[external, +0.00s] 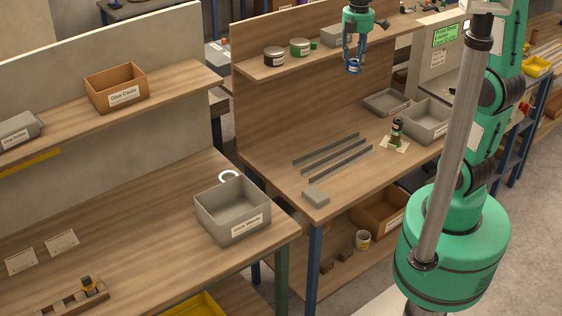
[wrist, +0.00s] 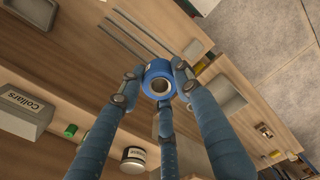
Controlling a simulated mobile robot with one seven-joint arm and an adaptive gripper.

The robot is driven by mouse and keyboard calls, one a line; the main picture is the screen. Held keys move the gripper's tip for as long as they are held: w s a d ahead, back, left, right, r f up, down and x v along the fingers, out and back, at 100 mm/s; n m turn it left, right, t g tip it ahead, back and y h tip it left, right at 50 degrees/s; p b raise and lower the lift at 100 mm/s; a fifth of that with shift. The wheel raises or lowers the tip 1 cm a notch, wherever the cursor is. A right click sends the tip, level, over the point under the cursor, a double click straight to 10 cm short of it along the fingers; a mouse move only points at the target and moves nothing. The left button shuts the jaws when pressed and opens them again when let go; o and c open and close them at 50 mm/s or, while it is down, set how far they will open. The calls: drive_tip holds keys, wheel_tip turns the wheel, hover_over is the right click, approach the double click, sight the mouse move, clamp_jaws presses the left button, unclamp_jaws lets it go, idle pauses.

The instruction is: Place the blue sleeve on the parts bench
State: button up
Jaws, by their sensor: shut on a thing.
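My gripper (external: 353,61) is shut on the blue sleeve (external: 353,68), high above the back of the middle wooden bench (external: 270,160). In the wrist view the fingers (wrist: 157,88) close around the sleeve (wrist: 152,70), a short blue ring with a round bore facing the camera. The sleeve is clear of the bench top. Another wooden bench (external: 120,225) stands at the left; I cannot read any sign telling which is the parts bench.
The middle bench holds long metal strips (external: 335,152), a small grey block (external: 315,196), grey trays (external: 428,122) and a dark bottle (external: 397,130). Its shelf holds tins (external: 274,56). The left bench has a labelled grey bin (external: 232,215). Free wood lies left of the strips.

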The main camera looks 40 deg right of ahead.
drive_tip(key=s+d+f+m+b, duration=0.3)
drive_tip(key=s+d+f, duration=0.15)
drive_tip(key=s, duration=0.65)
drive_tip(key=s+d+f+m+b, duration=0.3)
drive_tip(key=s+d+b, duration=0.15)
drive_tip(key=s, duration=0.65)
wheel_tip(320, 180, down, 31)
drive_tip(key=p, duration=0.1)
drive_tip(key=shift+w+d+f, duration=0.2)
drive_tip(key=shift+w+d, duration=0.15)
drive_tip(key=shift+d, duration=0.05)
drive_tip(key=b, duration=0.2)
hover_over(384, 168)
drive_tip(key=shift+f, duration=0.7)
drive_tip(key=shift+s+f+b, duration=0.1)
drive_tip(key=shift+f+b, duration=0.7)
drive_tip(key=shift+f, duration=1)
drive_tip(key=shift+f, duration=0.1)
